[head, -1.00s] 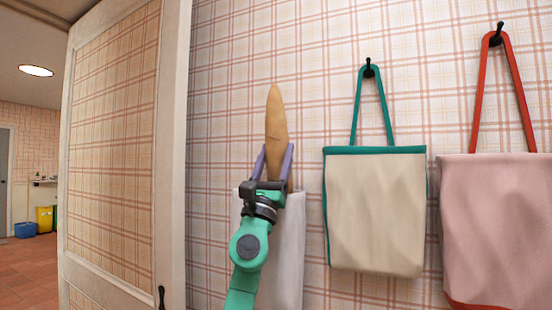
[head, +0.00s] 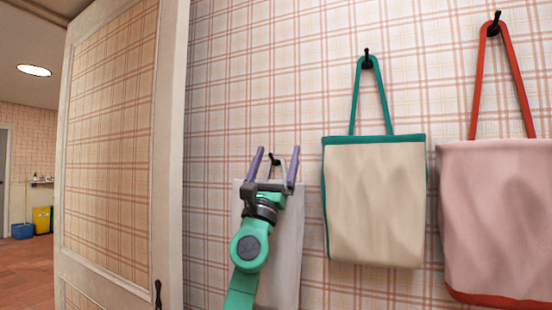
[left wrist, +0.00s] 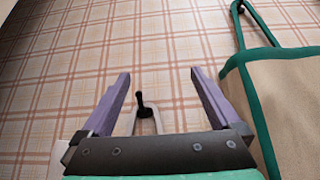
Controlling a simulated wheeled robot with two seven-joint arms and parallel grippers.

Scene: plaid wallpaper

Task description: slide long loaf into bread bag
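My left gripper (head: 277,150) is open, its two purple fingers apart and pointing up, with nothing between them. It also shows open and empty in the left wrist view (left wrist: 160,74). A narrow pale grey-white bag (head: 288,250) hangs on the wall behind my gripper and forearm, which cover part of its front and mouth. Its pale strap (left wrist: 157,121) hangs on a black hook (left wrist: 143,106) seen between the fingers. The long loaf does not show in either view now; the inside of the pale bag is hidden. My right gripper is not in view.
A cream bag with green trim (head: 375,205) hangs just right of the pale bag. A pink bag with red straps (head: 495,215) hangs farther right. A white-framed door panel (head: 115,150) stands at the left. The wall above my gripper is clear.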

